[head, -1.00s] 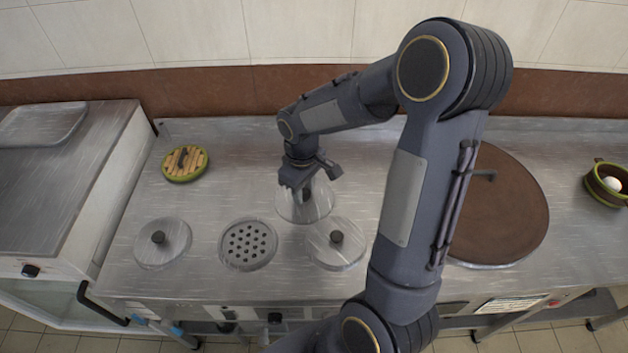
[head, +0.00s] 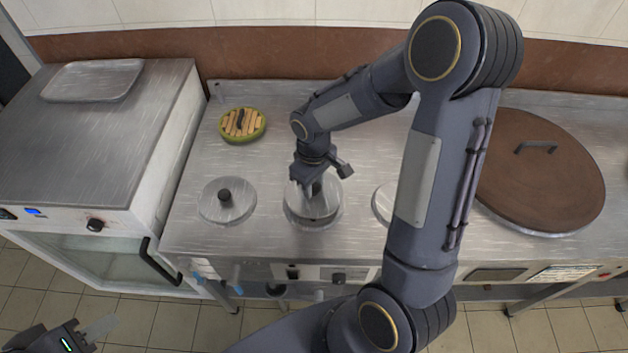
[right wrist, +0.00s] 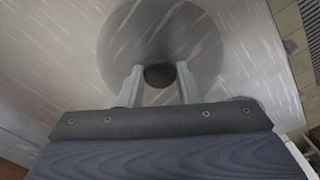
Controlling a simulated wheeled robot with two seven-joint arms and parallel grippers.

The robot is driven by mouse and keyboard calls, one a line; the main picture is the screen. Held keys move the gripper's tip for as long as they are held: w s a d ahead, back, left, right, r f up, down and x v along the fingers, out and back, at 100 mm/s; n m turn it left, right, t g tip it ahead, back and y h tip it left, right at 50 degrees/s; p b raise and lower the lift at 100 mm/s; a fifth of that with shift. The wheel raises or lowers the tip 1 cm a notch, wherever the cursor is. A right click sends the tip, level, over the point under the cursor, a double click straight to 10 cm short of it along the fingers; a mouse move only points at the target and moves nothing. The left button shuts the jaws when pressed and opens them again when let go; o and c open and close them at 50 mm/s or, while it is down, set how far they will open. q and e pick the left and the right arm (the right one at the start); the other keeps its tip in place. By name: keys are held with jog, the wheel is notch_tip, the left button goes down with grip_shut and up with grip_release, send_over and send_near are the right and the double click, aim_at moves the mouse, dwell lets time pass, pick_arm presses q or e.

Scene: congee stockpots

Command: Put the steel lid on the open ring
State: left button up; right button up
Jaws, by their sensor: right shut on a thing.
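The steel lid (head: 322,208) is a round metal disc with a dark knob (right wrist: 160,75). In the right wrist view the knob sits between the two fingers of my right gripper (right wrist: 159,84). In the head view my right gripper (head: 313,188) is shut on it from above. The lid is over the open ring (head: 318,227), whose rim shows along the front edge; the lid hides its holes. I cannot tell whether the lid touches the ring or hangs just above it. My left gripper (head: 80,335) is at the lower left, away from the counter; its jaws are unclear.
A lidded ring (head: 227,201) is to the left, and another (head: 385,203) is partly behind my right arm. A green-rimmed wooden trivet (head: 242,125) lies behind. A large brown lid (head: 540,180) is at right. A cabinet with a tray (head: 93,80) stands at left.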

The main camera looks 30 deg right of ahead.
aim_at(314, 187)
jog(key=shift+f+b, duration=0.8)
jog(key=shift+f, duration=0.6)
jog(key=shift+f+b, duration=0.6)
jog(key=shift+f, duration=0.05)
dwell(0.4)
jog(key=o, duration=0.7)
jog(key=shift+o, duration=0.2)
jog(key=shift+r, duration=0.15)
notch_tip(314, 187, up, 11)
jog(key=p, duration=0.9)
